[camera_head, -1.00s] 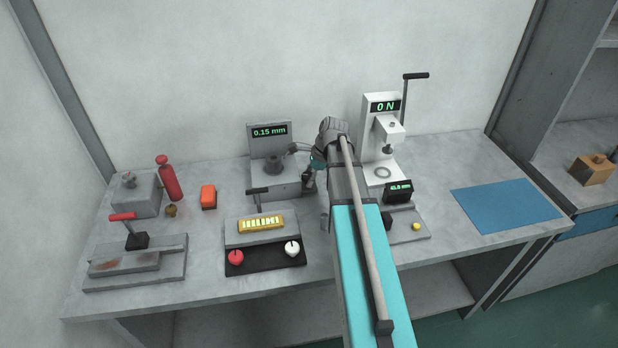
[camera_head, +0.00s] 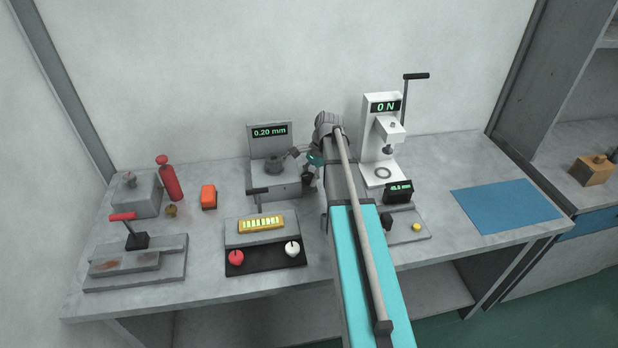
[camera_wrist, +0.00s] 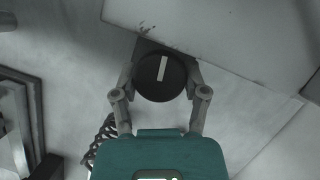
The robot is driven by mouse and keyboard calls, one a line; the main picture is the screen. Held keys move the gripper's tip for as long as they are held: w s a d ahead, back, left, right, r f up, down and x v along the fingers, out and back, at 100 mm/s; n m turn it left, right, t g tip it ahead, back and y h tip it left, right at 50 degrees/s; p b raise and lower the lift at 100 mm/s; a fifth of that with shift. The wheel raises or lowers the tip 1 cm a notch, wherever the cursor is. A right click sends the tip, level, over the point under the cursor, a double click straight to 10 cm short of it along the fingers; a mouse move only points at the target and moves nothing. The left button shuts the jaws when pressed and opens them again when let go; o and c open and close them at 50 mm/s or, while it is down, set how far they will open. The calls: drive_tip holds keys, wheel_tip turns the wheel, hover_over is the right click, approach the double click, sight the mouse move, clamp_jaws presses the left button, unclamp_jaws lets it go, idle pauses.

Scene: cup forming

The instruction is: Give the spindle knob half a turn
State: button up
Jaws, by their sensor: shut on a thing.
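The spindle knob (camera_wrist: 160,84) is a round black disc with a white mark, which points nearly straight up and leans slightly right in the wrist view. My gripper (camera_wrist: 163,72) has one finger on each side of the knob and is shut on it. In the head view the dark knob (camera_head: 307,179) is small, at the right side of the grey gauge stand (camera_head: 270,141), partly hidden by my gripper and arm. The stand's display (camera_head: 269,131) reads 0.20 mm.
A white press (camera_head: 377,136) with a lever stands right of my arm, its display reading 0 N. A black tray (camera_head: 265,259) with a red and a white knob lies in front. A blue mat (camera_head: 505,205) is at the right.

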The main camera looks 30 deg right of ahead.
drive_tip(key=shift+n, duration=0.4)
drive_tip(key=o, duration=1.1)
drive_tip(key=shift+o, duration=0.2)
drive_tip(key=shift+m, duration=0.4)
